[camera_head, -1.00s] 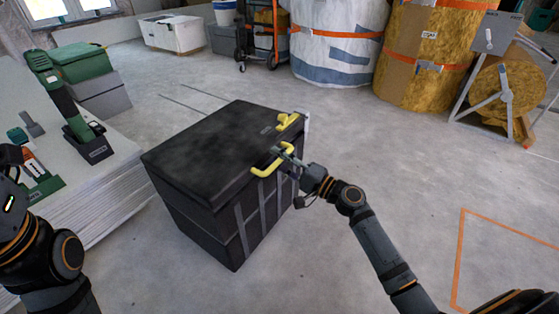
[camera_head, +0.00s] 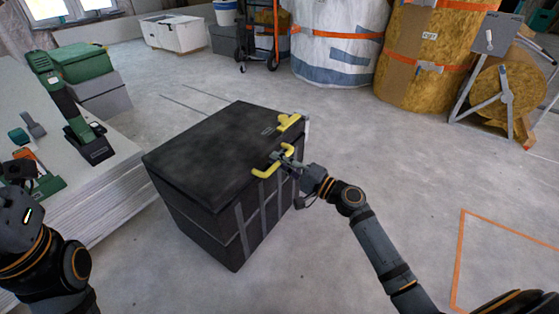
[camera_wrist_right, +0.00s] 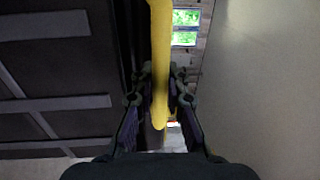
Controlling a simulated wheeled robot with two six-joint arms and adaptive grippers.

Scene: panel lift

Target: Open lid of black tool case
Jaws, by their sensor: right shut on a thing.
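The black tool case (camera_head: 245,205) stands on the floor in the middle of the head view. Its lid (camera_head: 218,145) lies flat and looks closed. A yellow handle (camera_head: 265,172) sticks out from the lid's front edge. A second yellow piece (camera_head: 289,122) sits farther back along that edge. My right gripper (camera_head: 284,158) is shut on the yellow handle. In the right wrist view the yellow bar (camera_wrist_right: 160,50) runs between the fingers (camera_wrist_right: 159,98). My left gripper (camera_head: 18,172) is at the left edge, apart from the case, its fingers too dark to read.
A stack of pale boards (camera_head: 105,195) with green and black tools on top stands at the left. Wrapped rolls (camera_head: 338,45), a hand truck (camera_head: 262,40) and a reel stand (camera_head: 492,90) are at the back.

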